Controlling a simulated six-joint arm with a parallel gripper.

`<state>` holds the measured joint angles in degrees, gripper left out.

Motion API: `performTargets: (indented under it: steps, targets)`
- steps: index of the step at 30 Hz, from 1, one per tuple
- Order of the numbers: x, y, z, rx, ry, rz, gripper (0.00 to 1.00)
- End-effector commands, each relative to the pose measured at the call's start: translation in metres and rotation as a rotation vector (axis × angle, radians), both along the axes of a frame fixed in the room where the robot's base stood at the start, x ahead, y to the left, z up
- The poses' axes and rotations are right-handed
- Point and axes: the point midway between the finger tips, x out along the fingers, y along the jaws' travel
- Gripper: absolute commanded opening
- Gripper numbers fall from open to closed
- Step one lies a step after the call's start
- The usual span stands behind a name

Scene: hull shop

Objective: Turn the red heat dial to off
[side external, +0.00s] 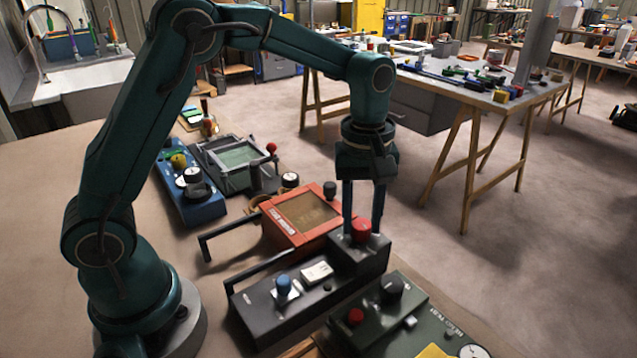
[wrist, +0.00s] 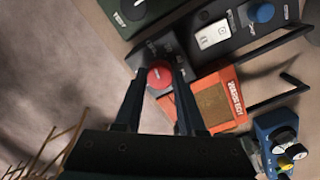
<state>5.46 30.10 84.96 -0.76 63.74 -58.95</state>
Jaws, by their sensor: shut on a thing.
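The red heat dial (side external: 361,231) stands on the raised end of a dark grey panel box (side external: 262,307). My gripper (side external: 362,225) points straight down over it, with one finger on each side of the dial. In the wrist view, the red dial (wrist: 160,75) sits between the two fingertips (wrist: 161,78). My gripper is shut on the dial. The dial's pointer mark and the off label cannot be made out.
The same box carries a blue knob (side external: 284,285), a white switch plate (side external: 316,272) and a bar handle. An orange-red box (side external: 290,243) stands close behind. A dark green box with a black knob (side external: 391,288) and red button (side external: 355,316) is in front.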

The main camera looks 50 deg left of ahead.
Motion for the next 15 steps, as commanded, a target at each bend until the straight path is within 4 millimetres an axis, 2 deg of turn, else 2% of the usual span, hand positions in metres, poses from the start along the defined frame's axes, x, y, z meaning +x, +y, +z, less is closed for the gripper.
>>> performTargets:
  steps: [1,3,12,15]
  targets:
    - [-0.0003,0.0,0.0011,-0.001,0.001,0.002,0.43]
    - [-0.0002,0.0,0.001,-0.001,0.0,0.002,0.69]
    - [0.0,0.0,0.0007,-0.001,0.001,0.001,0.69]
    - [0.0006,0.0001,0.0067,-0.001,-0.003,0.0,0.69]
